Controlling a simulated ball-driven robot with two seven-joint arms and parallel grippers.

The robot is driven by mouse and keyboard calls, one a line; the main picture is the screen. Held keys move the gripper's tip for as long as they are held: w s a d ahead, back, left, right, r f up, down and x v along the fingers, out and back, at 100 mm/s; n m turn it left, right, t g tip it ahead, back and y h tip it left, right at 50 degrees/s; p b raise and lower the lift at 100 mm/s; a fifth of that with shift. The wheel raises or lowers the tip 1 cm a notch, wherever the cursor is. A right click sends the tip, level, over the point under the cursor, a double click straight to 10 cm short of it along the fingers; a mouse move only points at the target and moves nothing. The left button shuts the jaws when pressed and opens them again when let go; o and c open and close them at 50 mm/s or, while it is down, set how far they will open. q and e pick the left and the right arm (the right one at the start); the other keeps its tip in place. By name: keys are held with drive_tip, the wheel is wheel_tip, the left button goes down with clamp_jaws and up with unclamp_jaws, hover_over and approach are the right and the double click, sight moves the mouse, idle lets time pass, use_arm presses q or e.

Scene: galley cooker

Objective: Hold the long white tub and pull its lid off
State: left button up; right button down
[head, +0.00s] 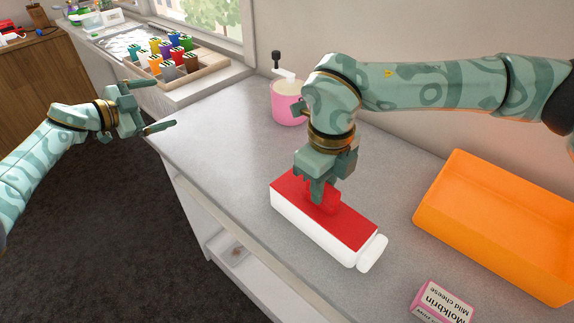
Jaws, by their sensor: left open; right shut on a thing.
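The long white tub (313,236) lies on the grey counter in the middle of the head view. Its red lid (352,227) covers the top. A white rounded end piece (373,254) sits at its near right end. My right gripper (321,202) reaches down from above onto the lid and is shut on a raised red part of it. The fingers hide some of that part. My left gripper (160,106) is open and empty in the air at the left, beyond the counter's edge and apart from the tub.
An orange bin (447,228) stands to the right of the tub. A pink cheese box (441,303) is at the near right. A pink pump container (288,105) stands behind my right wrist. A tray of coloured packets (190,72) is on the sill. The counter's left part is clear.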

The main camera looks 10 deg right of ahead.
use_arm(q)
drive_tip(key=s+d+m+g, duration=0.4)
drive_tip(key=d+g, duration=0.1)
drive_tip(key=d, duration=0.8)
drive_tip(key=m+g+y, duration=0.6)
drive_tip(key=g+y, duration=0.2)
drive_tip(key=g, duration=0.1)
approach(293, 183)
drive_tip(key=x, duration=0.5)
drive_tip(key=shift+w+d+f, duration=0.2)
drive_tip(key=shift+f, duration=0.15)
drive_tip(key=shift+y, duration=0.3)
drive_tip(key=x, duration=0.7)
drive_tip(key=shift+s+r, duration=0.15)
drive_tip(key=shift+s, duration=0.1)
drive_tip(key=shift+s+d+f, duration=0.1)
drive_tip(key=shift+s+f, duration=0.05)
drive_tip(key=shift+f, duration=0.4)
drive_tip(key=shift+c, duration=0.3)
drive_tip(key=c, duration=1.1)
drive_tip(key=shift+o, duration=0.2)
